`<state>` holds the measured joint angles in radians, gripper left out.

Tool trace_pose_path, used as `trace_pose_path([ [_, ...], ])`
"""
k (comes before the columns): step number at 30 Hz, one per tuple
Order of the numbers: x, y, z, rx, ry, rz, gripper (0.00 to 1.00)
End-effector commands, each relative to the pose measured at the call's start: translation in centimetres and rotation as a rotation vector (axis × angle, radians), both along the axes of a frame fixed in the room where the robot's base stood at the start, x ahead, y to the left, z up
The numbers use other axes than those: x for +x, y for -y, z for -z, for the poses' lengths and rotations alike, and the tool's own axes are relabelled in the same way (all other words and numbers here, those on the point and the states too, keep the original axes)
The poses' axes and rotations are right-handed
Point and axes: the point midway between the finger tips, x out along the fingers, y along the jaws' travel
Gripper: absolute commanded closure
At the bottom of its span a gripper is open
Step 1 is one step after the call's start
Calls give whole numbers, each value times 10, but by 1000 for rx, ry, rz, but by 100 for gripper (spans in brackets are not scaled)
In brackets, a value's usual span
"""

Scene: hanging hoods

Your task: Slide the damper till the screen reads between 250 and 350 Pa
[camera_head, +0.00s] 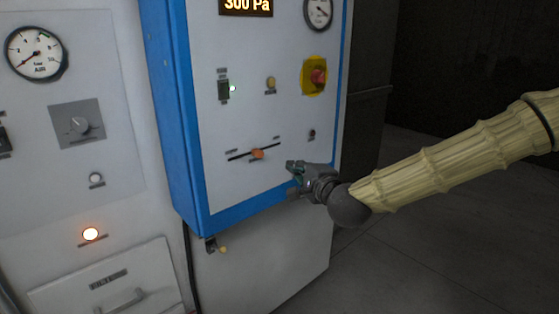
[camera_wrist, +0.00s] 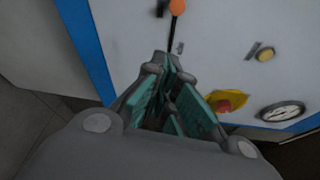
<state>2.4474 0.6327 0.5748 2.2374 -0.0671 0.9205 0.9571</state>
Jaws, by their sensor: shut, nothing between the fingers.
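The screen (camera_head: 246,5) at the top of the blue-edged panel reads 300 Pa in the head view. The damper is an orange slider knob (camera_head: 257,153) near the middle of a dark, slightly tilted slot (camera_head: 240,157). The orange knob also shows at the top of the wrist view (camera_wrist: 178,6). My gripper (camera_head: 293,172) is to the right of the knob and a little lower, apart from it. In the wrist view its green-padded fingers (camera_wrist: 167,85) are shut and hold nothing, with the knob beyond their tips.
The panel (camera_head: 225,185) carries a red emergency button on a yellow plate (camera_head: 315,76), a switch with a green light (camera_head: 226,89), a yellow button (camera_head: 270,84) and a gauge (camera_head: 318,12). A grey cabinet with another gauge (camera_head: 36,53) and a lit orange lamp (camera_head: 90,234) stands left.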

Motion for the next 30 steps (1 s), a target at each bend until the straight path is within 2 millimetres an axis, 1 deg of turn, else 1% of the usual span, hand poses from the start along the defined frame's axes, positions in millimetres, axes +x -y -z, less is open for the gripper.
trace_pose_path([
  [1,-2,-5,-6,-56,20,-13,100],
  [5,-8,-20,-16,-281,95,-61,100],
  [15,-26,-54,-42,-964,348,-187,100],
  [24,-42,-75,-61,-1564,589,-282,100],
  [30,-51,-83,-74,-1957,754,-334,100],
])
